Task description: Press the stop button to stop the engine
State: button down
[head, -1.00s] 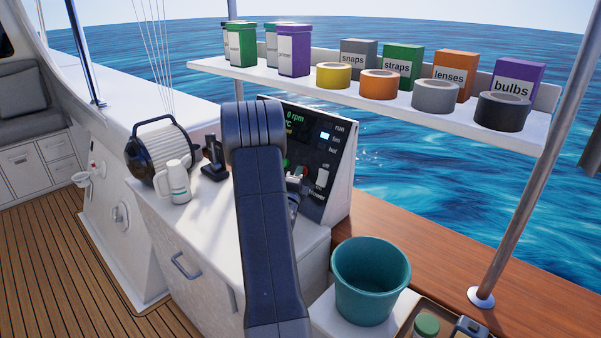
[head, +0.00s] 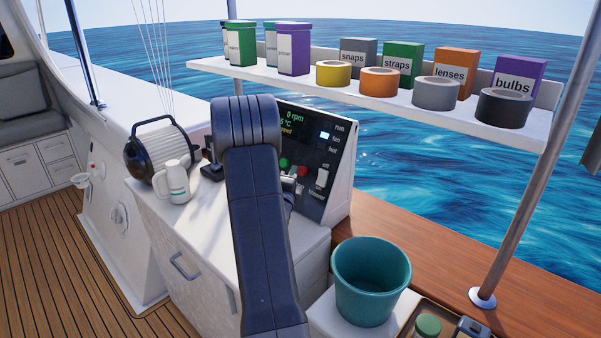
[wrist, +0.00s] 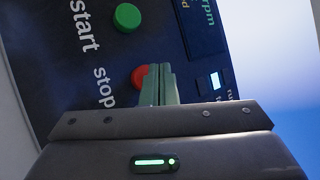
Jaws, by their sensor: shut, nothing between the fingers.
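The red stop button (wrist: 138,76) is on the dark engine panel (wrist: 90,70) in the wrist view, beside the printed word "stop". My gripper (wrist: 159,68) is shut and empty. Its fingertips overlap the right part of the red button in that view; I cannot tell whether they touch it. The green start button (wrist: 127,18) is above it. In the head view the red button (head: 303,171) and green button (head: 284,163) both show right of my arm. The panel display (head: 292,122) reads "0 rpm" with "stopped" partly hidden. My gripper is hidden behind my arm there.
A blower switch (head: 322,178) and lit indicator (head: 325,135) are on the panel's right. A white jug (head: 177,184) and black lever (head: 210,165) stand left of my arm. A shelf (head: 400,92) with jars, tapes and boxes hangs above. A teal bucket (head: 368,285) stands at front right.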

jog(key=s+a+r, duration=0.1)
jog(key=s+a+r+b, duration=0.1)
jog(key=s+a, duration=0.1)
dwell(0.4)
dwell(0.5)
jog(key=w+d+p, duration=0.1)
jog(key=p, duration=0.2)
jog(key=shift+w+d+f, duration=0.1)
jog(key=shift+w+f, duration=0.05)
jog(key=shift+w, duration=0.05)
jog(key=p, duration=0.6)
jog(key=shift+f, duration=0.1)
